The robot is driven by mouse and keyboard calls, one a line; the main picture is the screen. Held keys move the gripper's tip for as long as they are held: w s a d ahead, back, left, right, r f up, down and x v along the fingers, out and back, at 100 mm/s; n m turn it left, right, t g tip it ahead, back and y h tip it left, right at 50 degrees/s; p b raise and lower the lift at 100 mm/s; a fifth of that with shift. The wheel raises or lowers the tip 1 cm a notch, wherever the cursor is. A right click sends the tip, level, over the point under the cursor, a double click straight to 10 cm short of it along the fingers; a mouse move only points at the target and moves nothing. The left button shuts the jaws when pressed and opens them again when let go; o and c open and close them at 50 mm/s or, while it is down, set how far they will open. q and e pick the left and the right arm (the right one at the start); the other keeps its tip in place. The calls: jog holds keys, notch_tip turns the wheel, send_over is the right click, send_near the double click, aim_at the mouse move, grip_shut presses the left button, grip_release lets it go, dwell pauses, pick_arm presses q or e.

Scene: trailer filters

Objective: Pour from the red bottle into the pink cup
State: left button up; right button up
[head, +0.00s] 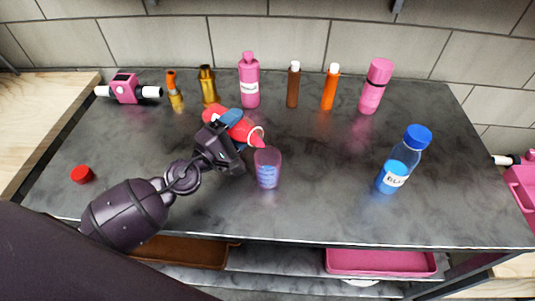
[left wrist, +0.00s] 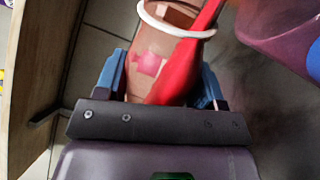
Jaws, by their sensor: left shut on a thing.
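The red bottle (head: 218,114) is tilted well over, its mouth with a white ring pointing right at the pink cup. My left gripper (head: 236,131) is shut around its body. In the left wrist view the bottle (left wrist: 174,22) is see-through between the blue fingers, and red liquid runs along it and out past the white ring. The pink cup (head: 267,170) stands upright on the counter, just below and right of the mouth, with bluish purple in its lower part. It also shows in the left wrist view (left wrist: 272,22), cut off. My right gripper is out of view.
A red cap (head: 82,175) lies at the counter's left. A blue bottle (head: 401,162) stands right of the cup. Along the back stand a pink bottle (head: 249,82), a pink flask (head: 375,88) and several small bottles. The counter's front middle is clear.

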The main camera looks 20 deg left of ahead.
pick_arm(q)
jog(key=shift+r+m, duration=0.25)
jog(key=shift+m, duration=0.05)
jog(key=shift+d+r+p, duration=0.1)
jog(key=shift+p, duration=0.2)
dwell(0.3)
jog(key=shift+r+m, duration=0.1)
jog(key=shift+m, duration=0.3)
dwell(0.4)
jog(key=shift+r, duration=0.1)
dwell(0.4)
jog(key=shift+r+m+h+p, duration=0.1)
jog(key=shift+m+h+p, duration=0.2)
jog(key=shift+h, duration=0.1)
dwell(0.4)
